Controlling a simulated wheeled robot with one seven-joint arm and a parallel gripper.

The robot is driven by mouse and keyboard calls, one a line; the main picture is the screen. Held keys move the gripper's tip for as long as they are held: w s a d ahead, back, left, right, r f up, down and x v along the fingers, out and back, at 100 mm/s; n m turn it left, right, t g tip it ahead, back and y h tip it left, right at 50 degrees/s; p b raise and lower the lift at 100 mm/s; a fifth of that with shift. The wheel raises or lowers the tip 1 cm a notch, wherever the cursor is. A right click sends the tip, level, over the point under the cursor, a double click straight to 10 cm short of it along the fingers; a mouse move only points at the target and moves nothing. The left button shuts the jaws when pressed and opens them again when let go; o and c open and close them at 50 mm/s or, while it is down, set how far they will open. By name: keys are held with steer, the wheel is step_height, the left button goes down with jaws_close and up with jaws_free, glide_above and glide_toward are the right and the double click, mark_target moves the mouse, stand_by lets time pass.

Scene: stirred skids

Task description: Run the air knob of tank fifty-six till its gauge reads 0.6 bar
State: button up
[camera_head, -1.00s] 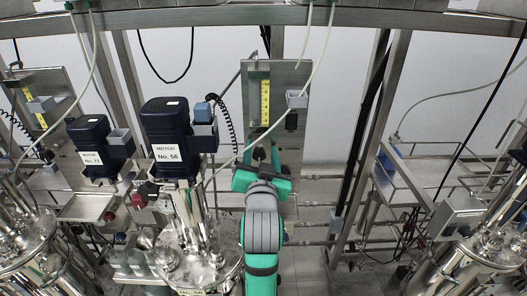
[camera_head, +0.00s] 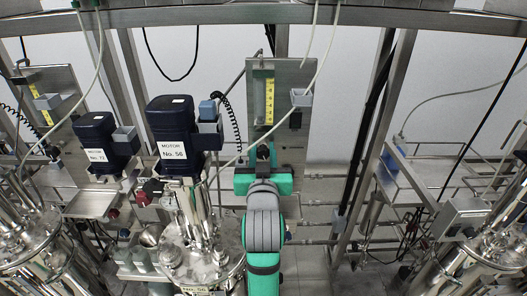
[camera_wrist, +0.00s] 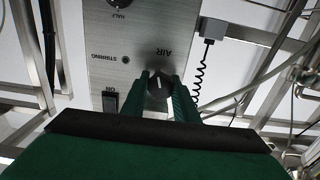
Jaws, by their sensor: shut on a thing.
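The black air knob (camera_wrist: 157,88) with a white pointer line sits on a steel panel (camera_wrist: 130,70) under upside-down lettering "AIR" in the wrist view. My gripper (camera_wrist: 160,90) is shut on the knob, one green finger on each side. In the head view my gripper (camera_head: 262,165) is at the lower part of the upright panel (camera_head: 291,80), hiding the knob. A yellow scale strip (camera_head: 269,101) is on that panel above my gripper; its reading is too small to tell. The motor marked No. 56 (camera_head: 170,128) stands left of the panel.
An ON switch (camera_wrist: 110,101) and another knob (camera_wrist: 118,3) are on the same panel. A grey box with a coiled cable (camera_wrist: 212,28) is beside it. Motor No. 72 (camera_head: 97,145) is further left. Steel pipes and frame posts stand close by.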

steer(key=shift+n, duration=1.1)
steer(key=shift+a, duration=0.1)
steer(key=shift+r, duration=0.1)
steer(key=o, duration=1.1)
